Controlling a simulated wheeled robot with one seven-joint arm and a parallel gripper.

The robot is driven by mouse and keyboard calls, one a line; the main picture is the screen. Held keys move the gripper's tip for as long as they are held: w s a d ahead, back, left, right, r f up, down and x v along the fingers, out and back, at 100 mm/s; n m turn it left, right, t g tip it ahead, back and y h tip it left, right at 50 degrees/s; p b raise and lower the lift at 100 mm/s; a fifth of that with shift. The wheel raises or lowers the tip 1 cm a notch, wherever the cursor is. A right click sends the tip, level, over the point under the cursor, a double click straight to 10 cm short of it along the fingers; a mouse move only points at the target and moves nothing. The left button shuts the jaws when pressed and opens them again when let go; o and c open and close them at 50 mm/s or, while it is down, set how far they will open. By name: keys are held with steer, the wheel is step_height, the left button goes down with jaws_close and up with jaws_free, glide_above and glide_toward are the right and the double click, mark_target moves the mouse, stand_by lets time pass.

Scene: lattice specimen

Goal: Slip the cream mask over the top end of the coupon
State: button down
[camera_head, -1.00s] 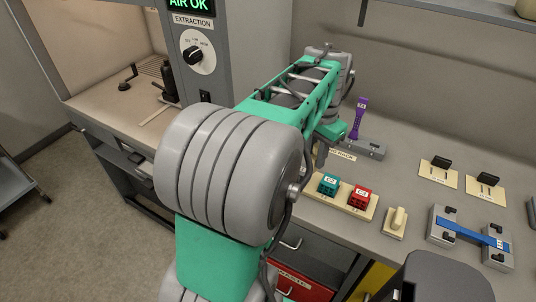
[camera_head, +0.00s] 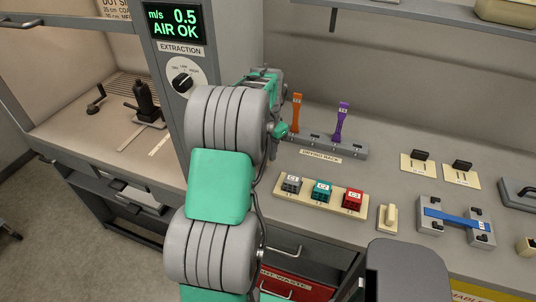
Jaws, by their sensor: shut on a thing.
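An orange strip coupon (camera_head: 296,112) and a purple one (camera_head: 341,121) stand upright in the grey drying rack (camera_head: 350,153). A blue strip coupon (camera_head: 456,218) lies flat across a grey fixture (camera_head: 482,241) at the right. A small cream piece (camera_head: 390,216) stands on the bench left of that fixture; I cannot tell whether it is the mask. My gripper (camera_head: 279,131) is at the far end of my arm, just left of the orange coupon. Its fingers and anything between them are hidden behind my arm.
A cream rack (camera_head: 330,203) holds grey, teal and red blocks marked C1, C2 and C3. Two cream plates with black handles (camera_head: 420,162) lie farther right. The extraction cabinet (camera_head: 180,45) stands at the left. The bench between drying rack and plates is clear.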

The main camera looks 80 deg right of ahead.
steer(key=f, duration=0.1)
steer(key=d+f+p, duration=0.1)
steer(key=f, duration=0.1)
steer(key=f+p, duration=0.1)
steer(key=shift+w+d+f, duration=0.2)
steer(key=shift+w, duration=0.1)
steer(key=shift+f+b, duration=0.3)
steer(key=shift+f, duration=0.1)
steer(key=c, duration=1.3)
jaws_free()
steer(key=shift+o, duration=0.2)
step_height(320, 180, up, 12)
steer(key=b, duration=0.2)
steer(key=shift+r+b, duration=0.2)
steer(key=shift+b, duration=0.15)
